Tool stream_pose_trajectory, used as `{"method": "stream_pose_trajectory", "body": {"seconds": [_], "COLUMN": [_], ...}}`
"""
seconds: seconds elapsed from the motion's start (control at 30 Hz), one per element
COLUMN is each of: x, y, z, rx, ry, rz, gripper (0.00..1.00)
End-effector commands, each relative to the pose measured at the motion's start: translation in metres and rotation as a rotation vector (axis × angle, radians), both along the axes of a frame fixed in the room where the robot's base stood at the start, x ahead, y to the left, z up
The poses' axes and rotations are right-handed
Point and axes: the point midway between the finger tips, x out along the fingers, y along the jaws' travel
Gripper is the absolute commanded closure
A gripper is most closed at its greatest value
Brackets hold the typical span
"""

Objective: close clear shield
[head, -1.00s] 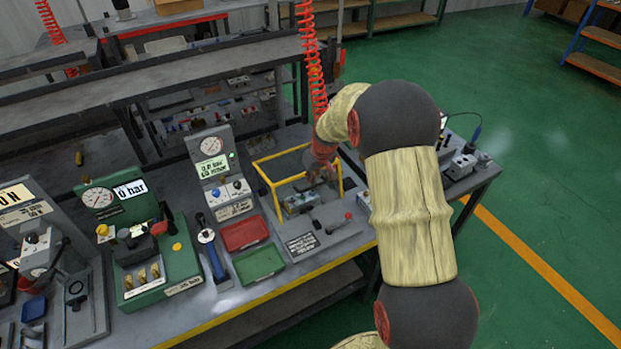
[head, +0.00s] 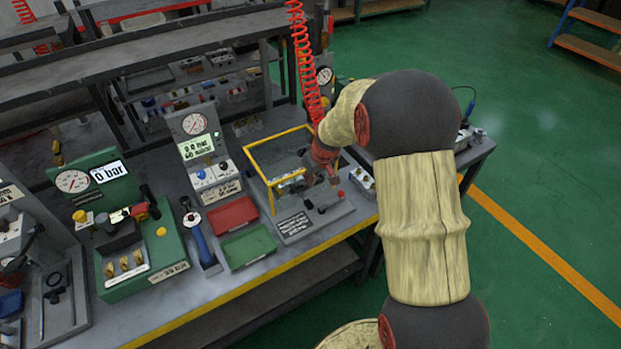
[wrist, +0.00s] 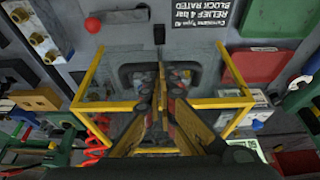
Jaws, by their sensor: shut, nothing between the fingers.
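The clear shield (head: 257,167) is a see-through box with a yellow frame on the bench. It also shows in the wrist view (wrist: 103,104), with yellow bars on both sides of my fingers. My gripper (head: 330,178) is at the shield's front right side in the head view. In the wrist view my gripper (wrist: 163,84) has its fingers together and empty, pointing between the yellow bars. A grey block base (head: 328,212) with a red-knobbed lever lies at the shield's front. My arm and gripper hide part of the shield's right side. I cannot tell whether the fingers touch it.
A relief label (head: 295,226) lies in front of the shield. Left of it are a red tray (head: 231,215), a green tray (head: 248,247) and a gauge panel (head: 196,140). A fitting block (head: 363,180) is at right. A red coiled hose (head: 305,60) hangs behind my gripper.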

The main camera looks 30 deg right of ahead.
Motion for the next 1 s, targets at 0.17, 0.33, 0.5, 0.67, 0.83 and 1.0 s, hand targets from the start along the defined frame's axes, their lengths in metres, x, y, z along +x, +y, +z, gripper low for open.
{"method": "stream_pose_trajectory", "body": {"seconds": [0.17,0.33,0.5,0.67,0.83,1.0], "x": [0.001,0.007,0.004,-0.016,-0.032,-0.041], "y": [0.000,0.002,0.003,0.003,0.002,0.003], "z": [0.003,0.024,0.056,0.084,0.107,0.119], "rx": [0.000,0.000,-0.001,-0.001,-0.001,0.000], "ry": [0.000,-0.002,-0.003,-0.003,-0.002,0.001], "rz": [0.000,0.001,0.000,0.000,0.001,0.001], "gripper": [1.00,1.00,1.00,1.00,1.00,1.00]}}
